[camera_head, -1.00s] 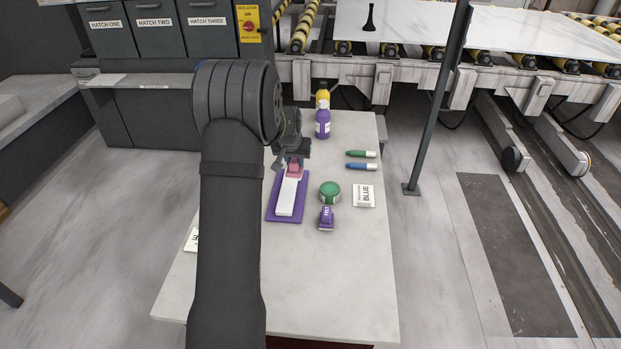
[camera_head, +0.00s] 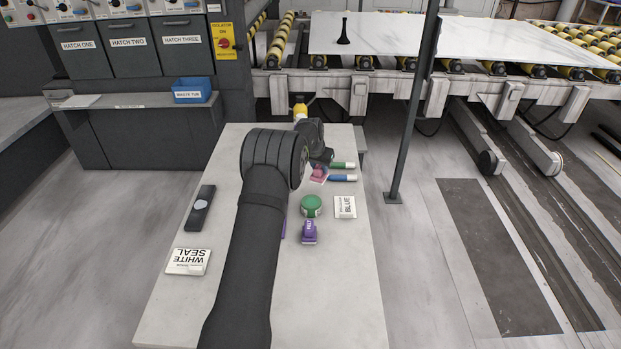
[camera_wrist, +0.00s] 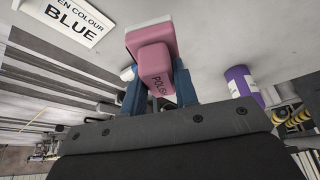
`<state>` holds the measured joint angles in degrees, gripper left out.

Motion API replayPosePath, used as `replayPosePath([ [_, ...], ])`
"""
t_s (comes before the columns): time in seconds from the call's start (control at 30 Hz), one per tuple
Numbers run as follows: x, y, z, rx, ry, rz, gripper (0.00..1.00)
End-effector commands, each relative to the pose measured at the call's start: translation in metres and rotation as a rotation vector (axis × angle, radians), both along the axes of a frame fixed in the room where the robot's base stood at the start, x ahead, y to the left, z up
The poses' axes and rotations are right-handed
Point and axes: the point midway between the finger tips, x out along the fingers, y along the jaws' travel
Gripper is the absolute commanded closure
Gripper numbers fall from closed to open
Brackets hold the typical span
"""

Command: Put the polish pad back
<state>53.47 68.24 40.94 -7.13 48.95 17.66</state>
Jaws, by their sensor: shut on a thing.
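The polish pad, a pink block lettered POLISH, is between my gripper's blue fingers in the wrist view (camera_wrist: 152,62). My gripper (camera_wrist: 157,88) is shut on it. In the head view the pink pad (camera_head: 319,174) shows just left of the green and blue pens, below my gripper (camera_head: 321,165). Whether it touches the slab table is hard to tell. A purple mat (camera_head: 284,227) is almost wholly hidden behind my arm; only a sliver of its right edge shows. A purple block lettered FELT (camera_head: 309,232) stands on the table beside it.
A green-lidded tin (camera_head: 310,205), BLUE card (camera_head: 345,208), green pen (camera_head: 342,165) and blue pen (camera_head: 343,178) lie close by. A yellow-topped bottle (camera_head: 300,108) stands behind. A dark tool (camera_head: 200,208) and WHITE SEAL card (camera_head: 188,261) lie left. The table's front right is clear.

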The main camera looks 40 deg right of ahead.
Motion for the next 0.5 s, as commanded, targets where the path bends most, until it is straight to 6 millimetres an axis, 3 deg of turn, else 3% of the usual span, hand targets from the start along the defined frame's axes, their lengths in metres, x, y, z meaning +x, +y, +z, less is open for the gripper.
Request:
replayPosePath([
  [0.1,0.024,0.003,-0.014,-0.001,-0.001,0.002,0.91],
  [0.2,0.034,0.005,-0.021,0.000,-0.001,0.000,0.91],
  [0.37,0.039,0.005,-0.027,0.001,0.000,-0.001,0.91],
  [0.5,0.039,0.006,-0.043,0.001,0.000,0.000,0.91],
])
